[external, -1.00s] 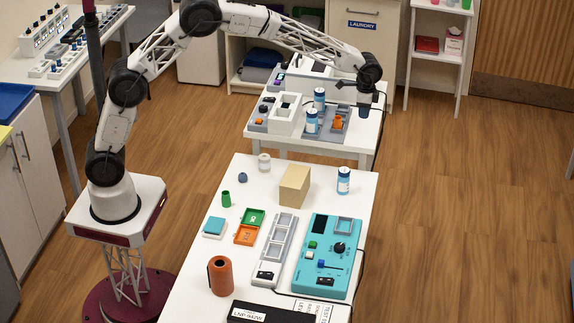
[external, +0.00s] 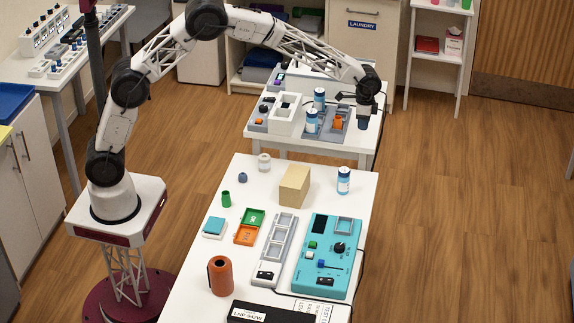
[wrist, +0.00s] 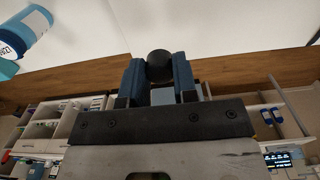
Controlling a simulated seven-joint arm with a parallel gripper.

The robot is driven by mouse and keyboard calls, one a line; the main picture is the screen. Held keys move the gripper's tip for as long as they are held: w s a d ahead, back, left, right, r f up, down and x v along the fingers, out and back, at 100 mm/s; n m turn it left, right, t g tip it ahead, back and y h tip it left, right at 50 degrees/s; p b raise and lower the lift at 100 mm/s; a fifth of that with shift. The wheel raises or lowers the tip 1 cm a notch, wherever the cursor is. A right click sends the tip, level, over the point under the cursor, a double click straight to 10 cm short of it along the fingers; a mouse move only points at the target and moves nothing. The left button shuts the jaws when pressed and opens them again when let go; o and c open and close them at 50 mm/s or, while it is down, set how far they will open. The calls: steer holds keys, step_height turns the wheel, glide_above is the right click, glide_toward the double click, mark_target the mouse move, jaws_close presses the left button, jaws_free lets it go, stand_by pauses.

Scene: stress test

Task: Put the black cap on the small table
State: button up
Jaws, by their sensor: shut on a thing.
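In the wrist view the black cap (wrist: 159,66) is a dark round piece held between the two blue fingers of my gripper (wrist: 159,82). In the external view my gripper (external: 363,119) hangs pointing down over the right end of the small white table (external: 345,146) at the back. The cap cannot be made out there. In the wrist view a white tabletop (wrist: 215,25) lies beyond the fingertips. Whether the cap touches it I cannot tell.
Blue-and-white bottles (external: 312,121) and an orange piece (external: 337,122) stand left of my gripper. A bottle (wrist: 25,28) shows at the wrist view's upper left. A larger table (external: 210,272) in front holds a tan block (external: 294,186) and a teal device (external: 330,255).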

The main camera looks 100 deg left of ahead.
mark_target(362, 140)
steer(key=shift+f, duration=2.5)
steer(key=shift+f, duration=0.1)
steer(key=o, duration=0.9)
step_height(362, 140, up, 12)
steer(key=shift+r, duration=0.1)
